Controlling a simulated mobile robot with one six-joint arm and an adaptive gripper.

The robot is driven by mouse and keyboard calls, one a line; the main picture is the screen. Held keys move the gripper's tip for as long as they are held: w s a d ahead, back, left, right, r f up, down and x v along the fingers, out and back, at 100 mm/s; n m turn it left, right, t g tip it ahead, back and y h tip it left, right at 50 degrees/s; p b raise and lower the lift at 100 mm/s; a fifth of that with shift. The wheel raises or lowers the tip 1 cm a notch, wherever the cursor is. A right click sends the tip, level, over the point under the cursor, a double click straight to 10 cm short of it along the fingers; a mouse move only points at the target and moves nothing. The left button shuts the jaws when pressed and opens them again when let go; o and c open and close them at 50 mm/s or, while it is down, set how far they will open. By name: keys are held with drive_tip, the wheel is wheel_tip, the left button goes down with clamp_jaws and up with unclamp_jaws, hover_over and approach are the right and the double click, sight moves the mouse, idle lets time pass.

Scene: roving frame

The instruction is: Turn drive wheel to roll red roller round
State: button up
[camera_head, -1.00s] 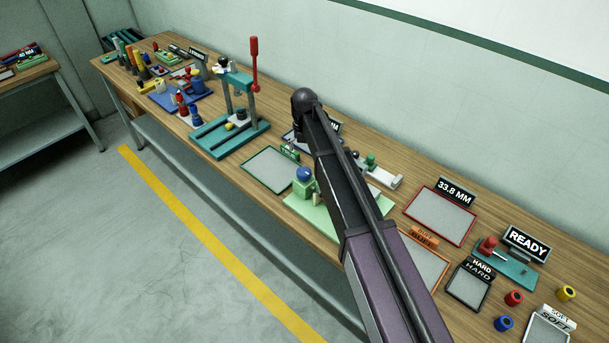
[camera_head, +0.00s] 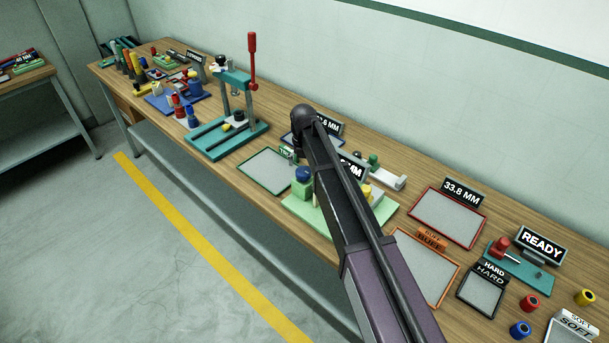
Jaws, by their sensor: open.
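A teal fixture (camera_head: 532,281) stands at the right of the bench in the head view. It carries a red cylindrical part (camera_head: 499,247) and a pale rod. I cannot tell whether that part is the red roller or the drive wheel. A loose red ring-shaped roller (camera_head: 529,303) with a dark centre stands on the bench in front of the fixture, apart from it. My arm crosses the middle of the view and ends in a dark rounded joint. My gripper does not show. The arm hides part of a light green fixture with a blue knob (camera_head: 303,174).
A yellow roller (camera_head: 584,297) and a blue roller (camera_head: 520,329) stand near the red one. Framed pads (camera_head: 447,216) and labels, including a READY sign (camera_head: 541,244), crowd the bench. A teal press (camera_head: 228,139) with a tall red lever stands farther left.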

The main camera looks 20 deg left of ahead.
drive_tip(key=shift+f+b, duration=0.95)
drive_tip(key=shift+f, duration=0.35)
drive_tip(key=shift+c, duration=0.2)
